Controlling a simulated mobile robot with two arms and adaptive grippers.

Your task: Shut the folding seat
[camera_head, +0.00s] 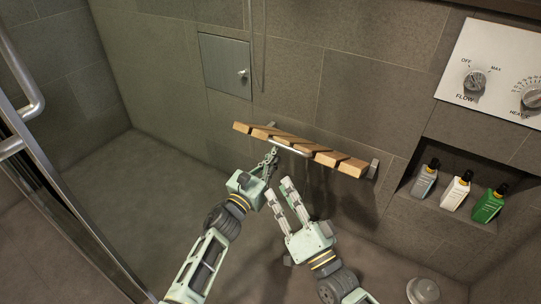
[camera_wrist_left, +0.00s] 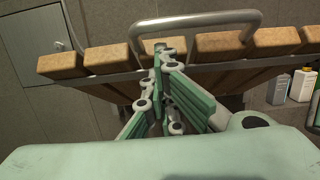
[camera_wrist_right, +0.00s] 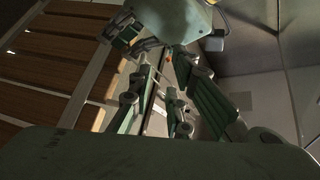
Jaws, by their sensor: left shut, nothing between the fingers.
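The folding seat (camera_head: 325,156) has wooden slats on a metal frame against the shower wall. It shows edge-on in the head view and looks tilted up; its exact angle is unclear. A metal bar handle (camera_head: 290,147) loops from its front edge. My left gripper (camera_head: 272,151) is shut and empty, its tips at the seat edge by the handle. The left wrist view shows these tips (camera_wrist_left: 161,50) in front of the slats (camera_wrist_left: 108,56); contact is unclear. My right gripper (camera_head: 279,188) is open and empty, below the seat. The right wrist view shows the slatted underside (camera_wrist_right: 65,68).
A metal wall panel (camera_head: 226,66) with a knob is behind the seat at left. A niche at right holds several bottles (camera_head: 456,191) below a control plate (camera_head: 490,70). A glass door with a rail (camera_head: 40,150) stands at left. A round fixture (camera_head: 423,290) is near the bottom right.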

